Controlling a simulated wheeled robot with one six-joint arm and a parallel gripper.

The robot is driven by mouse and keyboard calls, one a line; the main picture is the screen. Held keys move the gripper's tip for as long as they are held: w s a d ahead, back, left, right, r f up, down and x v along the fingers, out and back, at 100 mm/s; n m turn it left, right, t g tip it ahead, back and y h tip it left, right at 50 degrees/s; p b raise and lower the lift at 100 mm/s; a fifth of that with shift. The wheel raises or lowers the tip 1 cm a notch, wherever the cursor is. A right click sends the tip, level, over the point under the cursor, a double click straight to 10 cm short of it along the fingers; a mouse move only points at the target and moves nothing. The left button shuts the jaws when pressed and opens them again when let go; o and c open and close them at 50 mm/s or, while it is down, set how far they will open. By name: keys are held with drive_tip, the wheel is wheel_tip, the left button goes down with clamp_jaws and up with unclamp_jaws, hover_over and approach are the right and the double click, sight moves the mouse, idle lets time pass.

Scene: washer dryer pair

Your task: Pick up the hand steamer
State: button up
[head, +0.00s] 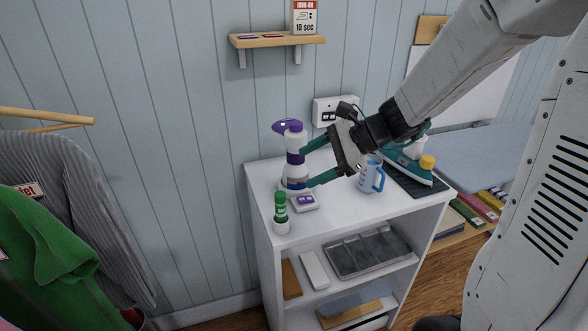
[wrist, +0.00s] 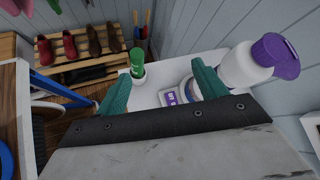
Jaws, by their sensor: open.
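My gripper (head: 307,166) has two teal fingers, spread open and empty, just right of the steamer in the head view. In the wrist view my gripper (wrist: 160,85) has the steamer beyond its right finger, not centred between the fingers. Whether a finger touches it I cannot tell.
A green-and-white bottle (head: 281,212) and a small purple-labelled box (head: 304,202) stand in front of the steamer. A blue mug (head: 370,176) and a teal iron (head: 408,166) are to the right. A wall shelf (head: 277,40) hangs above.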

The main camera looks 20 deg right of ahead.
sight(294, 150)
drive_tip(key=w+d+f+m+t, duration=0.1)
drive_tip(key=w+d+m+t, duration=0.4)
drive_tip(key=w+m, duration=0.4)
drive_tip(key=shift+h, duration=0.4)
drive_tip(key=x, duration=0.7)
drive_tip(key=shift+s+a+f, duration=0.2)
drive_tip(key=shift+f, duration=0.15)
drive_tip(key=c, duration=1)
